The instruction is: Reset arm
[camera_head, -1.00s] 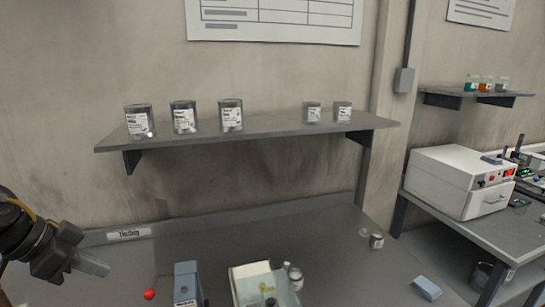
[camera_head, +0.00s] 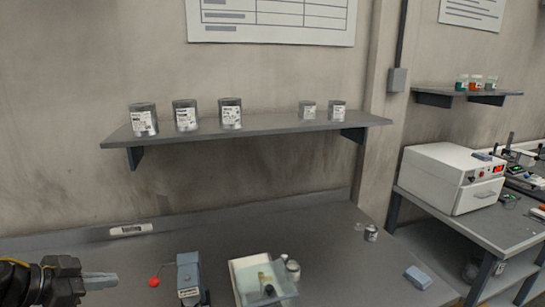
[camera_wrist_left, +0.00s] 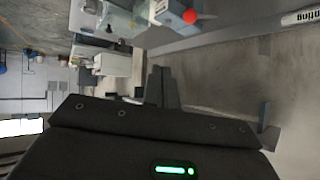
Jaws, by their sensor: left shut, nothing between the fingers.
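My left gripper (camera_head: 100,281) comes in at the lower left of the head view, above the grey bench (camera_head: 330,225). Its fingers are together and hold nothing. It points right, toward a red ball-tipped lever (camera_head: 154,282) on a blue-grey device (camera_head: 189,275), and is apart from both. In the left wrist view the shut fingers (camera_wrist_left: 162,85) show at the centre, with the red ball (camera_wrist_left: 190,16) beyond them. My right gripper is in neither view.
A clear-walled tray (camera_head: 240,276) with small items stands right of the device. A small tin (camera_head: 371,233) and a blue block (camera_head: 418,278) lie farther right. A wall shelf (camera_head: 260,127) holds several paint cans. A white oven (camera_head: 452,178) stands on the right table.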

